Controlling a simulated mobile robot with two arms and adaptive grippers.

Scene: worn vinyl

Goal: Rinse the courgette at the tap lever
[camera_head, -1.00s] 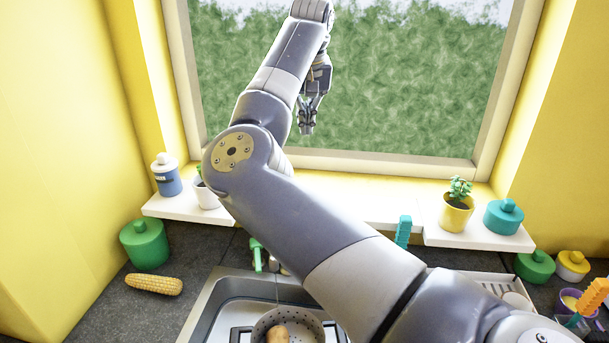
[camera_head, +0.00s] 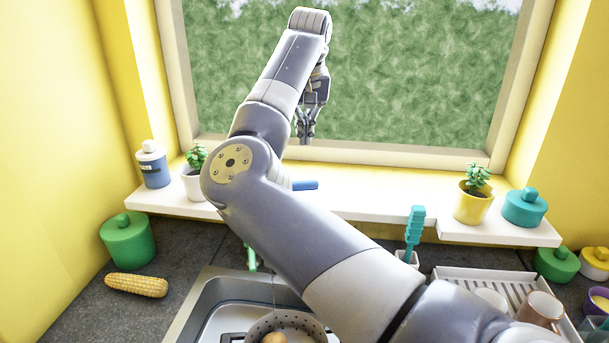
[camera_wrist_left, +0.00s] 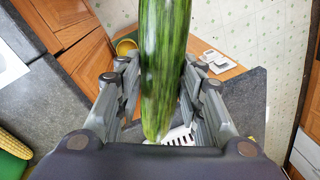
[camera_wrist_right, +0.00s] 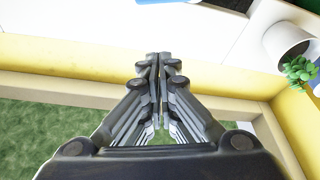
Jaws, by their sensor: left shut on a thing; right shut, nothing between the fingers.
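The courgette (camera_wrist_left: 165,60), long and dark green, is held lengthwise between the fingers of my left gripper (camera_wrist_left: 158,72) in the left wrist view. It does not show in the head view. My right gripper (camera_head: 306,132) is shut and empty, in front of the window above the sill; its closed fingers also show in the right wrist view (camera_wrist_right: 160,75). A green part (camera_head: 250,258), perhaps the tap lever, stands behind the sink (camera_head: 190,318), partly hidden by my right arm. A thin vertical line hangs over the colander; I cannot tell if it is water.
The colander (camera_head: 258,322) in the sink holds a brownish round item (camera_head: 274,338). A corn cob (camera_head: 136,285) and green jar (camera_head: 128,240) are at left. A dish rack (camera_head: 470,279) with cups is at right. Potted plants (camera_head: 473,203) and jars line the sill.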

